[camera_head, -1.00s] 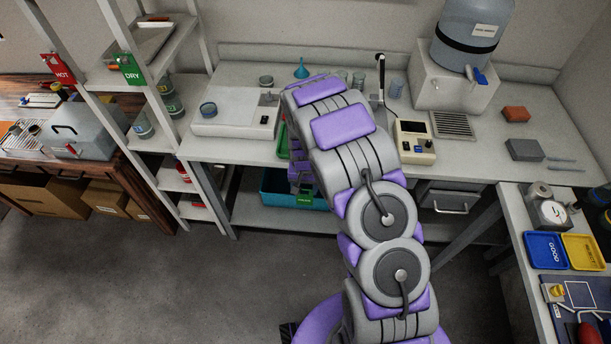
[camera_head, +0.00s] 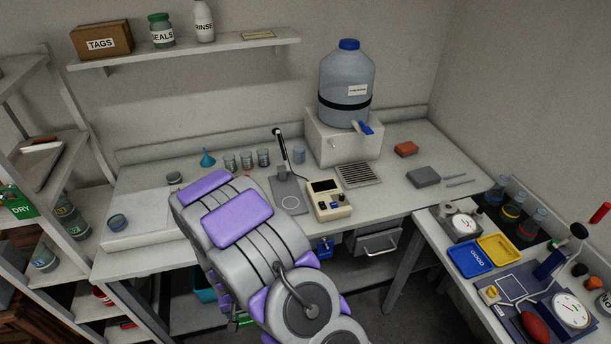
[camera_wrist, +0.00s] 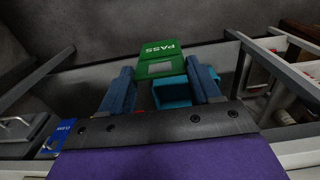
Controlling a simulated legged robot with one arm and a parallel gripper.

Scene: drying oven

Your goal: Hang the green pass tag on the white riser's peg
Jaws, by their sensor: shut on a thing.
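The green pass tag (camera_wrist: 160,57) is in the wrist view, its PASS lettering upside down. My gripper (camera_wrist: 163,80) is shut on it, and the tag extends beyond the fingertips. In the head view my arm hides the gripper; a green bit at the lower edge (camera_head: 243,319) looks like the tag, below bench height. The white riser (camera_head: 343,141) stands on the bench under the blue water jug (camera_head: 346,85), right of and beyond my arm. A small pale mark on its front may be the peg; it is too small to tell.
The control box (camera_head: 329,199) and a grey drain grille (camera_head: 359,174) sit in front of the riser. Beakers and a blue funnel (camera_head: 208,158) stand farther left. A side bench with trays (camera_head: 469,258) is at right. A teal bin (camera_wrist: 172,93) shows below the tag.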

